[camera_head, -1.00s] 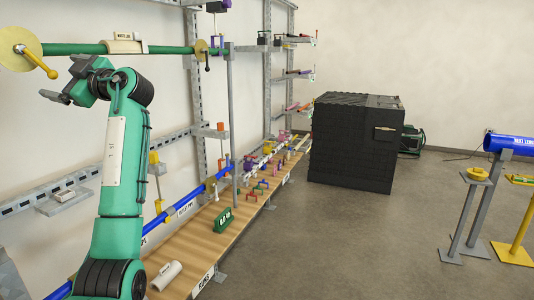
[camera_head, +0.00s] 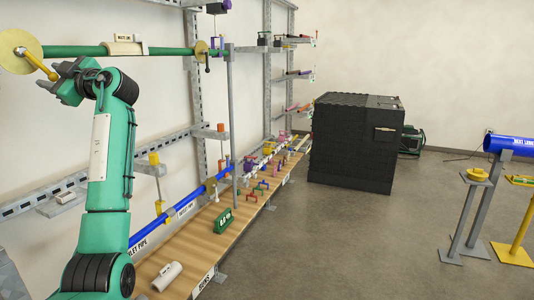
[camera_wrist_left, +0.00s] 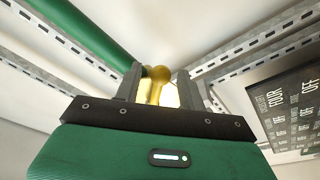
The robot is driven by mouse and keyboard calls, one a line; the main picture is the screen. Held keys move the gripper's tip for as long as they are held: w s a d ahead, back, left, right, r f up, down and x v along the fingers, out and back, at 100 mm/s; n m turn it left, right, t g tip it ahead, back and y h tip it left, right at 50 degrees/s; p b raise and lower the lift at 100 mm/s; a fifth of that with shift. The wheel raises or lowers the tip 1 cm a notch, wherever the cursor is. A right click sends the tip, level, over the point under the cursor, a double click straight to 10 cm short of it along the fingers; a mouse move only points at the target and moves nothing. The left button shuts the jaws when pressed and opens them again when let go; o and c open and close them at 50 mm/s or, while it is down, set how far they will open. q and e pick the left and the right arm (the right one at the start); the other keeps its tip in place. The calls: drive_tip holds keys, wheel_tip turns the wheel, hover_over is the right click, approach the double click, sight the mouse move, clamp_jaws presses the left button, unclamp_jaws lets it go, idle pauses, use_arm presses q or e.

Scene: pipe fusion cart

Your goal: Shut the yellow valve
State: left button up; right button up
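The yellow valve is at the upper left in the head view, with a pale yellow disc (camera_head: 20,50) on the green pipe. Its yellow lever (camera_head: 38,64) slants down and right from the disc to a rounded end. My left gripper (camera_head: 54,78) is at the lower end of the lever and partly hides it. In the left wrist view, the lever's knob (camera_wrist_left: 158,76) stands between the two fingers (camera_wrist_left: 158,88) with slight gaps on either side, so the gripper looks open around it. My right gripper is in neither view.
The green pipe (camera_head: 78,50) runs along the wall, with a labelled holder (camera_head: 126,48) on it. A wooden bench (camera_head: 190,240) with small coloured parts lies below. A black cabinet (camera_head: 350,150) stands further back.

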use_arm(q)
drive_tip(key=c, duration=0.7)
drive_tip(key=shift+s+a+f+m+b, duration=0.1)
drive_tip(key=shift+s+f+m+b, duration=0.1)
drive_tip(key=shift+f+m+b, duration=0.15)
drive_tip(key=shift+s+a+m+t+b, duration=0.15)
drive_tip(key=shift+s+m+t+b, duration=0.2)
drive_tip(key=shift+m, duration=0.6)
drive_tip(key=shift+s+a+f+m+t+b, duration=0.2)
drive_tip(key=shift+s+m+b, duration=0.1)
drive_tip(key=shift+m, duration=0.35)
drive_tip(key=shift+s+a+f+m+t+b, duration=0.1)
drive_tip(key=shift+s+m+t+b, duration=0.15)
drive_tip(key=shift+m, duration=0.4)
drive_tip(key=shift+s, duration=0.1)
